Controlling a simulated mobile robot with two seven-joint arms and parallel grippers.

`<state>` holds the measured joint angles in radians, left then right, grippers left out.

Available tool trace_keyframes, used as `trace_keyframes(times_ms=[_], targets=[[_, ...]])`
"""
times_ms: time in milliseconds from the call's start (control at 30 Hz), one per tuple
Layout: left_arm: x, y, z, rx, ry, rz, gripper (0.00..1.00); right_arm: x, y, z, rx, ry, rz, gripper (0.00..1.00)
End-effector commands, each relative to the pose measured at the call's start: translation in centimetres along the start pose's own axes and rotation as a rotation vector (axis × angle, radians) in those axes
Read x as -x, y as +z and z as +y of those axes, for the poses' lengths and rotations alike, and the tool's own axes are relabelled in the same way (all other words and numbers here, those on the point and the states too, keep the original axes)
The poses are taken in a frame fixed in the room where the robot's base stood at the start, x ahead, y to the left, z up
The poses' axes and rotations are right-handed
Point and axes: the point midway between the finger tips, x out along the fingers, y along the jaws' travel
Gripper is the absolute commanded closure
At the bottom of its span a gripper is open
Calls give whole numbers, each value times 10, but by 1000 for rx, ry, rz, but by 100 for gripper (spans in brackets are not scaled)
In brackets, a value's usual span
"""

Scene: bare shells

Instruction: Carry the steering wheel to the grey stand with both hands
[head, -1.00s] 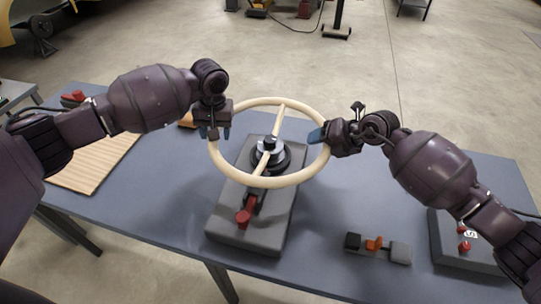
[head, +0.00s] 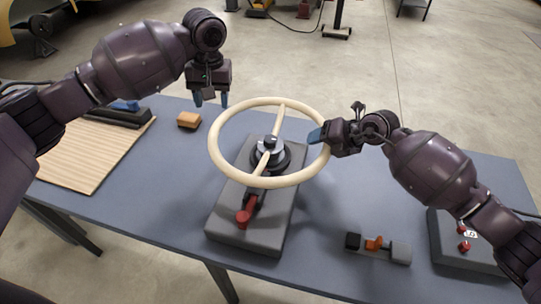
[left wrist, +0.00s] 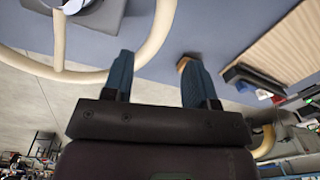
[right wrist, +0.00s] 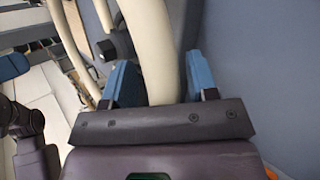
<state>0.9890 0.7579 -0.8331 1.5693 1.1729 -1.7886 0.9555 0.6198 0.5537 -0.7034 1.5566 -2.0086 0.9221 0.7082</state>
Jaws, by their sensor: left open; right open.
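The cream steering wheel (head: 262,182) sits tilted over the grey stand (head: 268,228), its hub at the stand's round black-and-silver mount. A red-handled clamp (head: 244,216) is on the stand's front. My left gripper (head: 211,101) is open and empty, above and behind the wheel's left rim, apart from it. The left wrist view shows the rim (left wrist: 163,25) off to one side of the fingers. My right gripper (head: 318,137) is at the right rim. In the right wrist view the rim (right wrist: 150,45) passes between its open blue fingers.
All stands on a blue-grey table (head: 160,200). A ribbed wooden board (head: 90,160) and a small orange block (head: 188,120) lie at left. A small fixture with an orange part (head: 375,244) lies front right, beside a grey box with red knobs (head: 448,240).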

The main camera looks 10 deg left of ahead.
Motion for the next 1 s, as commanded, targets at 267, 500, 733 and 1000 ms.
trace_keyframes(times_ms=[267,500,733,1000], targets=[[14,0,0,0,0,-1,48,5,0,-1,0,0,-1,47],[14,0,0,0,0,-1,48,42,1,-1,2,-2,-3,47],[13,0,0,0,0,-1,48,85,0,-1,1,-1,-2,47],[13,0,0,0,0,-1,48,116,0,0,0,-1,-1,47]])
